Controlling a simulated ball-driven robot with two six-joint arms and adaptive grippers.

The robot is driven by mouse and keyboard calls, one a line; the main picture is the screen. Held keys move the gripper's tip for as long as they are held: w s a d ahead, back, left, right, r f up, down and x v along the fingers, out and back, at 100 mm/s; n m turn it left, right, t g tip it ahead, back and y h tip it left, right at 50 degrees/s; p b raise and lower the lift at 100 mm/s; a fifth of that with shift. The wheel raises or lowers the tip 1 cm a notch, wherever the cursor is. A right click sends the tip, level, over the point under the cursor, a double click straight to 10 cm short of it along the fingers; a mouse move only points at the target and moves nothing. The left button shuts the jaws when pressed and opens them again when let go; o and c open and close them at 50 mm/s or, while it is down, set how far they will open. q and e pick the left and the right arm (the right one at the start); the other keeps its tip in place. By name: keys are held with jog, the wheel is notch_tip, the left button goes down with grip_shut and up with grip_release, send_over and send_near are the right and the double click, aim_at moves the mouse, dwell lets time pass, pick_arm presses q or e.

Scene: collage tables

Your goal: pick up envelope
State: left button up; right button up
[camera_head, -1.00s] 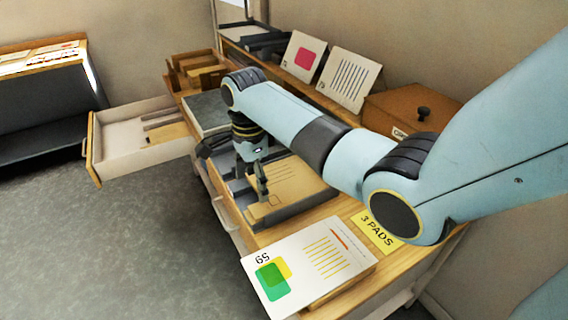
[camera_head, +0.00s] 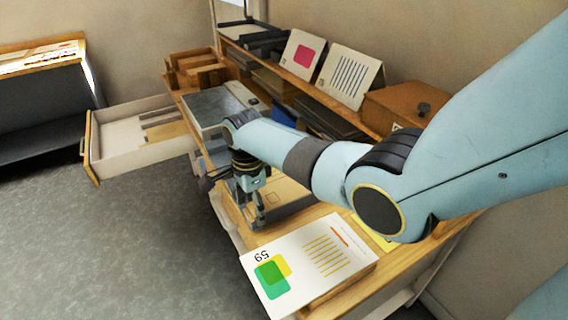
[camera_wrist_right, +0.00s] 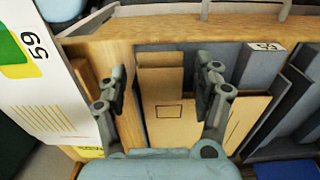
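A tan envelope (camera_head: 288,192) with a printed rectangle lies in a grey tray (camera_head: 292,217) on the wooden table, partly hidden by my right arm. In the right wrist view the envelope (camera_wrist_right: 168,125) shows between and beyond the two fingers. My right gripper (camera_head: 258,216) is at the tray's near left side, pointing down. Its fingers (camera_wrist_right: 165,75) are spread apart in the right wrist view, with nothing clamped between them. I cannot tell whether a finger touches the envelope. My left gripper is not in view.
A white card marked 59 (camera_head: 310,262) lies at the table's front. A yellow label (camera_head: 372,233) is partly behind my arm. A brown box (camera_head: 395,103) and upright cards (camera_head: 350,77) stand at the back. An open drawer (camera_head: 135,140) juts out left.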

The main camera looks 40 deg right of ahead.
jog(key=c, duration=0.9)
